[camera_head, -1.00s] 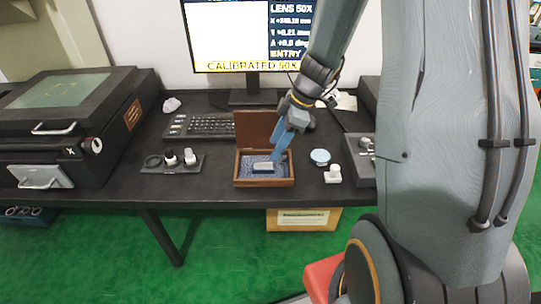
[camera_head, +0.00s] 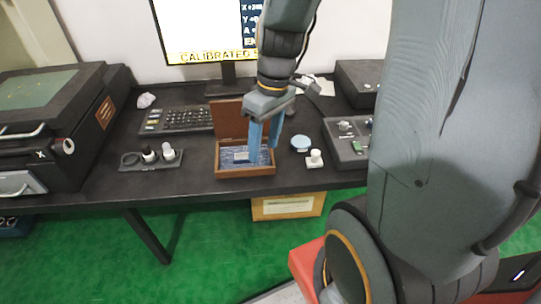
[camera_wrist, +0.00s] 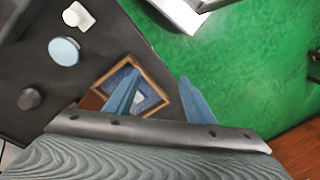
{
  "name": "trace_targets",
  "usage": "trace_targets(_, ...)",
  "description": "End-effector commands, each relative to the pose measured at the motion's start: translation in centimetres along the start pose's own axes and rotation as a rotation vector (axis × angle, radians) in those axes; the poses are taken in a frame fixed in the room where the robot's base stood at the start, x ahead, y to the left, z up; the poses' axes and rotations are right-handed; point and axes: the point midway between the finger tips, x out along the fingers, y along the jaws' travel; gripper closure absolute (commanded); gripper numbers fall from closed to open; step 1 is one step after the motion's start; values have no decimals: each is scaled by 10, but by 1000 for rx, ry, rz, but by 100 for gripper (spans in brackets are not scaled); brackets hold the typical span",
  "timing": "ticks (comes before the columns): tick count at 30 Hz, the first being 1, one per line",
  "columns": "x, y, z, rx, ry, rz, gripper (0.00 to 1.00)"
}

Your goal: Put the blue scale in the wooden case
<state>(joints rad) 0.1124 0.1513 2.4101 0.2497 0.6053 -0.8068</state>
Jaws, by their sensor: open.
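The wooden case (camera_head: 246,171) stands open on the dark desk, its lid up at the back and a blue lining inside.
A light-blue round disc (camera_head: 300,142) and a white knobbed piece (camera_head: 314,159) stand right of the case. A tray with small cylinders (camera_head: 150,160) and a keyboard (camera_head: 180,120) lie left. A control box (camera_head: 348,145) stands further right.

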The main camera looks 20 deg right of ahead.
Motion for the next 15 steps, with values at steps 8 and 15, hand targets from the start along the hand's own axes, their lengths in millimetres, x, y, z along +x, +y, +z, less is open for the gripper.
trace_targets(8, -4, -27, 34, 356, -25, 105, 51)
trace_targets(15, -4, -33, 45, 481, -18, 140, 51)
